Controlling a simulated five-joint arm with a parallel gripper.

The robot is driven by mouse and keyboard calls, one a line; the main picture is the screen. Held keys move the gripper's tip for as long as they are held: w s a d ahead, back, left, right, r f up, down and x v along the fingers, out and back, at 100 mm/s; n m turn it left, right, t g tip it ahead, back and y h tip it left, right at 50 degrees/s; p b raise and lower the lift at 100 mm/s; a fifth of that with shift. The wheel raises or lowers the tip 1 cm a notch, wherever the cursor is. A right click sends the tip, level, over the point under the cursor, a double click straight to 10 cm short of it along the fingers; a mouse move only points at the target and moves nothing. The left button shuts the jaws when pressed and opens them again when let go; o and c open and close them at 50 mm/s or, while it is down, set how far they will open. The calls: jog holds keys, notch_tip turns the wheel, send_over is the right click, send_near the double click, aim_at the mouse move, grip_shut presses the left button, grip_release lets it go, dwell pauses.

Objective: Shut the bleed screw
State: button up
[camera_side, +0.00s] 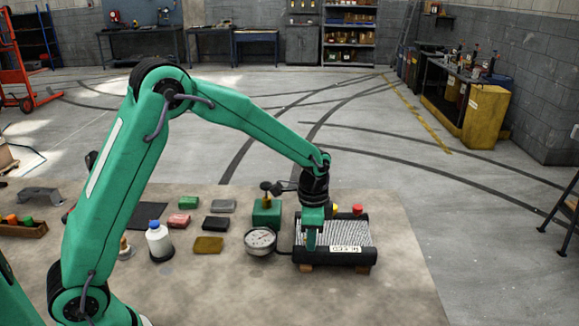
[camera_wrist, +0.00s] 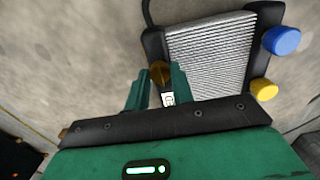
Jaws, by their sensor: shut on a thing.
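The radiator (camera_side: 360,232) is a finned grey core in a black frame, lying on wooden blocks on the bench. It also shows in the wrist view (camera_wrist: 212,52). A white label (camera_side: 345,249) sits on its near edge. The brass-coloured bleed screw (camera_wrist: 160,72) shows at the radiator's corner in the wrist view, between my gripper's two green fingers. My gripper (camera_side: 311,243) points down at the radiator's near left part. In the wrist view my gripper (camera_wrist: 158,88) is shut on the screw. The side view hides the screw behind the fingers.
A red cap (camera_side: 357,209) rises at the radiator's far side. Blue (camera_wrist: 283,40) and yellow (camera_wrist: 264,89) caps show in the wrist view. The bench right of the radiator is clear.

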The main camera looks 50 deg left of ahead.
dwell(0.3)
jog(key=o, duration=1)
jog(key=shift+r, duration=0.1)
jog(key=shift+r, duration=3.85)
jog(key=shift+r, duration=0.1)
jog(key=shift+s+a+r, duration=0.1)
jog(key=shift+s+r, duration=0.1)
jog(key=s+a+r+n+t, duration=0.3)
jog(key=s+r+n, duration=0.1)
jog(key=s+r, duration=0.6)
jog(key=s+n+t, duration=0.1)
jog(key=s, duration=0.3)
jog(key=s+a+n, duration=0.1)
jog(key=s+n, duration=0.1)
jog(key=s, duration=0.3)
jog(key=s+a+n+t, duration=0.1)
jog(key=s+n, duration=0.1)
jog(key=s, duration=0.3)
jog(key=shift+a+f+t, duration=0.2)
jog(key=shift+f+t, duration=0.1)
jog(key=shift+f, duration=0.1)
